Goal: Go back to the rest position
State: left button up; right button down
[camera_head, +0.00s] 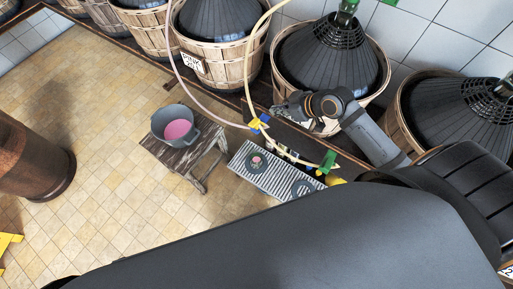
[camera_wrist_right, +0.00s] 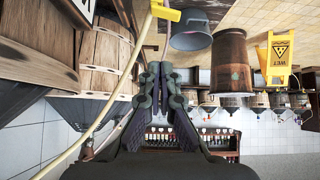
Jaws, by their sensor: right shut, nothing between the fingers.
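My right gripper (camera_head: 280,112) is in the head view, at the end of my arm that comes in from the right. It hangs in front of a basketed demijohn (camera_head: 318,60). In the right wrist view the gripper (camera_wrist_right: 160,68) shows its two fingers together at the tips with nothing between them. My left gripper is not in view. A large dark part of my own body covers the bottom of the head view.
Several basketed demijohns (camera_head: 225,35) line the wall. A grey bucket with pink liquid (camera_head: 176,125) stands on a wooden stool (camera_head: 195,158). A striped bench (camera_head: 262,170), hoses (camera_head: 248,75) and a brown barrel (camera_head: 35,155) are near. Tiled floor (camera_head: 105,120) is free at left.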

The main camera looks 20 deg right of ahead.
dwell(0.5)
jog(key=s+d+f+m+g+h, duration=0.25)
jog(key=s+m+h, duration=0.4)
jog(key=s, duration=0.85)
notch_tip(320, 180, down, 28)
jog(key=s+d+f+g, duration=0.1)
jog(key=s+d+g, duration=0.2)
jog(key=s+f, duration=1.3)
jog(key=s, duration=0.4)
jog(key=shift+s+d+f+m, duration=0.2)
jog(key=shift+d+f+m, duration=0.1)
jog(key=shift+f+m, duration=0.1)
jog(key=shift+g+y, duration=0.25)
